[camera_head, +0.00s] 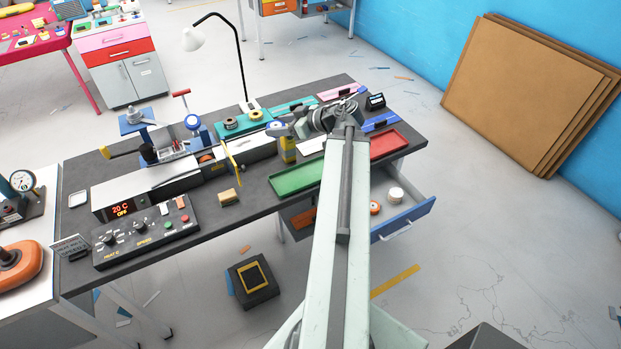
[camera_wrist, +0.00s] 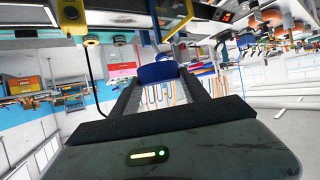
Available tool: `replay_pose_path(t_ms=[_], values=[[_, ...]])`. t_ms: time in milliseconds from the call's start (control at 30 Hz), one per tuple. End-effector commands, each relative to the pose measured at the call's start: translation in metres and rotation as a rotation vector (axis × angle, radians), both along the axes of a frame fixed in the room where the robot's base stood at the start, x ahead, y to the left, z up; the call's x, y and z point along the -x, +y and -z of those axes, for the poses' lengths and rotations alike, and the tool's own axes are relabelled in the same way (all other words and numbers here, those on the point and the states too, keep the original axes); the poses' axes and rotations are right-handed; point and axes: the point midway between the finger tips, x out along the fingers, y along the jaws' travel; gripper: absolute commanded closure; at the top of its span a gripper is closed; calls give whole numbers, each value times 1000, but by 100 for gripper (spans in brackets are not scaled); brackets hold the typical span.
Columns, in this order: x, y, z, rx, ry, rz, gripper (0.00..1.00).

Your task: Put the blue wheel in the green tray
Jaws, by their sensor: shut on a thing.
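My gripper (camera_wrist: 160,88) is shut on the blue wheel (camera_wrist: 158,72), which shows between the two fingertips in the wrist view. In the head view my gripper (camera_head: 283,128) is above the middle of the dark workbench, and only a small part of the blue wheel (camera_head: 274,129) shows at its tip. The green tray (camera_head: 292,181) lies flat on the bench near its front edge, nearer the camera than my gripper and partly behind my arm. The part of it that shows looks empty.
A red tray (camera_head: 388,143) lies right of my arm. A teal tray (camera_head: 235,133) with round parts is behind and left of the gripper. A yellow post (camera_head: 288,150) stands just below it. A control box (camera_head: 147,230) and a lamp (camera_head: 240,60) are on the bench. A blue-fronted drawer (camera_head: 405,220) is open.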

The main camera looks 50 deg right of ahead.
Motion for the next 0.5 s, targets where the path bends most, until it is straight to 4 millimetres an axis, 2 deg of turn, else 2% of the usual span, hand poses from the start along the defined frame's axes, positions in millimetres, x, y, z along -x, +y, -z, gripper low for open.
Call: replay_pose_path(t_ms=[33,200,400,500], values=[[10,-9,38,0,1,7,93],[54,-39,120,-1,3,15,93],[108,-68,200,-1,1,22,93],[128,-76,224,-2,0,24,93]])
